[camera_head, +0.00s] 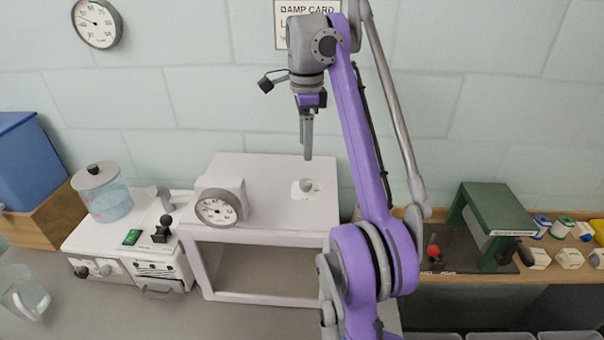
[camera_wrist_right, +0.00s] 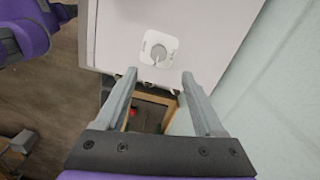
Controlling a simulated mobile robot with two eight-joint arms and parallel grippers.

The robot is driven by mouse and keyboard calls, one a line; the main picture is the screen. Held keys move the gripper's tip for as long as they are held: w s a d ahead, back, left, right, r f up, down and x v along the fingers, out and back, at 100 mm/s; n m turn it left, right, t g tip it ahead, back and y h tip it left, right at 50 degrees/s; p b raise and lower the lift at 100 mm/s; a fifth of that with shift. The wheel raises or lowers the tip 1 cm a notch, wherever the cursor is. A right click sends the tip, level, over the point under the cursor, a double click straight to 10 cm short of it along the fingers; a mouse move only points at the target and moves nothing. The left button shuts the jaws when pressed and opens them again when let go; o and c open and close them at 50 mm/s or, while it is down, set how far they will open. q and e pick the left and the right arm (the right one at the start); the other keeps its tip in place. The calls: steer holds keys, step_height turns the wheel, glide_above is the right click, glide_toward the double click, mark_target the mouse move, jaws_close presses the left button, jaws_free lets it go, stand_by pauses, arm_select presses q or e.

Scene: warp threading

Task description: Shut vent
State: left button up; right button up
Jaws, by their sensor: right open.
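The vent looks to be the round grey knob (camera_head: 307,185) on a small white square plate on top of the white box-shaped cabinet (camera_head: 262,175). In the right wrist view the knob (camera_wrist_right: 158,53) shows a raised bar across it, and the plate has faint markings too small to read. My right gripper (camera_head: 308,157) points down above the cabinet top, apart from the knob. In the right wrist view its two fingers (camera_wrist_right: 159,75) are spread with nothing between them, and the knob lies just beyond the tips. My left gripper is not in view.
A round dial gauge (camera_head: 216,207) stands on the cabinet's left part. A white unit with a water jar (camera_head: 103,192) and a black lever (camera_head: 162,230) is farther left. A green press (camera_head: 492,222) and spools stand on the right shelf. The wall is close behind.

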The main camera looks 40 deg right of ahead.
mark_target(306, 182)
steer(key=f+b, duration=0.1)
steer(key=f, duration=0.2)
steer(key=f+b, duration=0.1)
steer(key=f, duration=0.2)
steer(key=f+b, duration=0.1)
steer(key=f, duration=0.2)
steer(key=shift+s+f+b, duration=0.1)
steer(key=shift+s+b, duration=0.15)
steer(key=shift+b, duration=0.1)
steer(key=shift+w+f, duration=0.1)
steer(key=shift+f, duration=0.3)
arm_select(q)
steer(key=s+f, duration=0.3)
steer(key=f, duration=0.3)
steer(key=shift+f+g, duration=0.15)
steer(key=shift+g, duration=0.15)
arm_select(e)
jaws_close()
